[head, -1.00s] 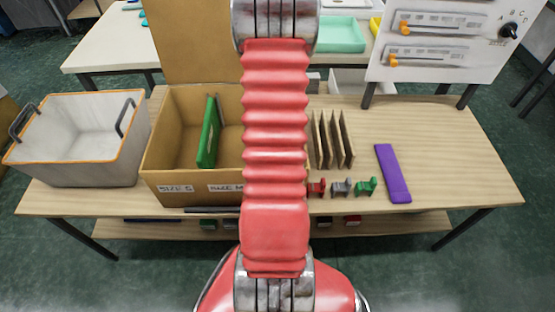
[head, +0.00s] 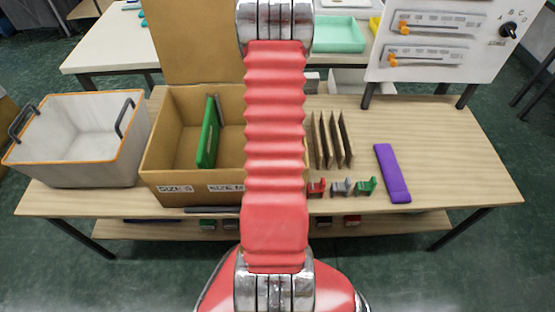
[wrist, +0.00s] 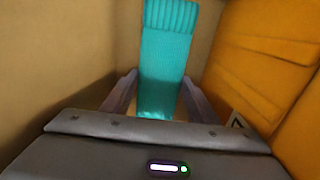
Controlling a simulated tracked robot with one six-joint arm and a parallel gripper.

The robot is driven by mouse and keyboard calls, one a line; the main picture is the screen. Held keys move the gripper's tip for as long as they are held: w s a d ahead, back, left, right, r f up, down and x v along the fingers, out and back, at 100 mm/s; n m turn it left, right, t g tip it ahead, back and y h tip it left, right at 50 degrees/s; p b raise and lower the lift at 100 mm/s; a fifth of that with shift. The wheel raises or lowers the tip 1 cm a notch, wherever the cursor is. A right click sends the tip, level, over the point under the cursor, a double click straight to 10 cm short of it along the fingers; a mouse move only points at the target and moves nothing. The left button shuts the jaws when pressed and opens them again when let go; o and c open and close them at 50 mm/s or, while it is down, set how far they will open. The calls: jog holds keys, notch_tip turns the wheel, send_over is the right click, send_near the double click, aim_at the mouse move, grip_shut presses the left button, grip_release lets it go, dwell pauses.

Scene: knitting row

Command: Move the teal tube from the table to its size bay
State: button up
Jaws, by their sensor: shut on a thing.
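The teal tube (wrist: 165,62) shows in the wrist view, upright in the picture with a ribbed upper end. My gripper (wrist: 158,98) is shut on it, with one finger on each side. In the head view the cardboard bay box (head: 200,178) is left of centre, with labels reading SIZE S and SIZE M. A green piece (head: 208,135) stands inside it. My red arm hides the gripper, the tube and the box's right part in the head view.
A grey bin with an orange rim (head: 115,155) stands left of the box. Brown dividers (head: 333,138), small red, grey and green clips (head: 341,187) and a purple piece (head: 392,175) are on the right. The table's right end (head: 455,165) is clear.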

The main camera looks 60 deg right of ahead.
jog(key=o, duration=1)
jog(key=shift+r, duration=0.1)
notch_tip(320, 180, up, 12)
jog(key=shift+f, duration=0.1)
dwell(0.4)
dwell(0.8)
